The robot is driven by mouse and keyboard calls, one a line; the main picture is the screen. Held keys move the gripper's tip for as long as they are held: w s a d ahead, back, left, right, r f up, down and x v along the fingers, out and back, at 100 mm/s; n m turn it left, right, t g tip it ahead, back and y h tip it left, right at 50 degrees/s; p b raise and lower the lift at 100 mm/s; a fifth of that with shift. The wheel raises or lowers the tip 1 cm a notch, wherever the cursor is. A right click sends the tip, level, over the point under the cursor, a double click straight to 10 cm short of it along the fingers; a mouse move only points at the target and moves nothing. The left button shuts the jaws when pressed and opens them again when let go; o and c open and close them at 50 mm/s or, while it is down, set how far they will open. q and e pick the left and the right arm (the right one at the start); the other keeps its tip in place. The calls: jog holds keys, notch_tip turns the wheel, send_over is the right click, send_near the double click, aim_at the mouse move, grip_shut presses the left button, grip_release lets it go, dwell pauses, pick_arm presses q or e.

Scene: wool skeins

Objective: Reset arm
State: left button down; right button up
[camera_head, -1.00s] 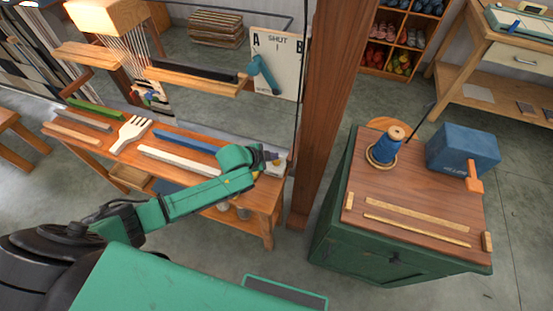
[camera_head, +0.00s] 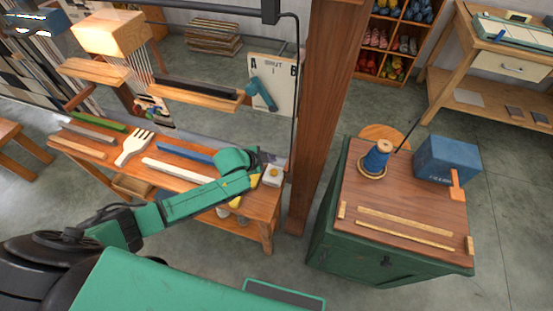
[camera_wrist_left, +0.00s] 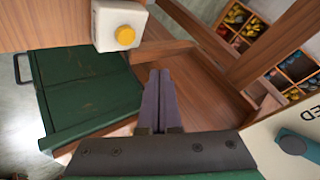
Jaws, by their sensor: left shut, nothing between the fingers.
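My left gripper (camera_head: 266,158) is above the right end of the wooden bench, its arm reaching in from the left. In the left wrist view its two purple-grey fingers (camera_wrist_left: 160,98) lie together, shut, with nothing between them. A white box with a yellow round button (camera_head: 272,176) sits at the bench's right end, close by the gripper. The white box (camera_wrist_left: 119,24) also shows in the wrist view, beyond and left of the fingertips and apart from them. My right gripper is not in view.
The bench (camera_head: 262,212) holds a white fork-like comb (camera_head: 134,147) and several bars. A wooden post (camera_head: 318,110) stands right of the gripper. Beyond it, a green cabinet (camera_head: 335,235) carries a blue spool (camera_head: 376,157) and a blue box (camera_head: 447,160). A lever board (camera_head: 285,85) stands behind.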

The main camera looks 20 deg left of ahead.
pick_arm(q)
jog(key=s+d+r+n+g, duration=0.1)
jog(key=s+d+n, duration=0.1)
jog(key=s+d, duration=0.3)
jog(key=s+a+r+n+g+y, duration=0.25)
jog(key=s+a+n, duration=0.25)
jog(key=s+a, duration=0.3)
jog(key=s+a+r+n+g+y, duration=0.15)
jog(key=s+a+r+n, duration=0.35)
jog(key=s, duration=0.5)
notch_tip(320, 180, down, 23)
jog(key=s, duration=0.2)
jog(key=s+a+f+g+b, duration=0.1)
jog(key=s+a+f+g, duration=0.1)
jog(key=s+f, duration=1.4)
jog(key=shift+s+a+f, duration=0.25)
jog(key=shift+s+a, duration=0.25)
jog(key=shift+a, duration=0.1)
